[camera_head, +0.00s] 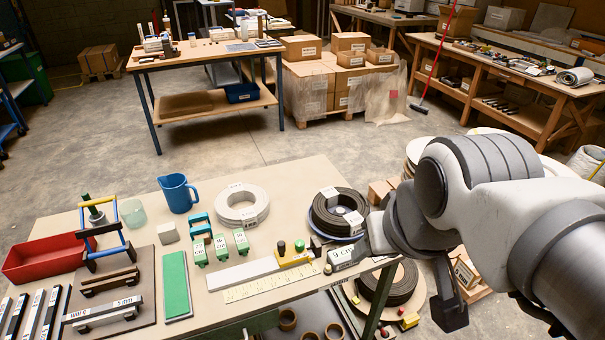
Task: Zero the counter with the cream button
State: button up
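I cannot make out a counter or a cream button for certain. A grey block with a pale label that seems to read "9 cm" (345,256) is at the table's right edge, beside my arm. A small off-white block (168,233) sits farther left. My gripper (450,305) is at the lower right, dark, beyond the table's right edge. Its fingertips are not clear, and my arm hides part of that area.
The table (305,178) holds a red bin (45,257), a blue jug (178,193), a white coil (241,204), a dark coil (338,212), a green strip (176,284) and several small green labelled pieces (221,247). Open floor lies behind it, before other benches and stacked boxes (332,75).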

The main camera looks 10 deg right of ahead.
grip_shut()
dwell(1.7)
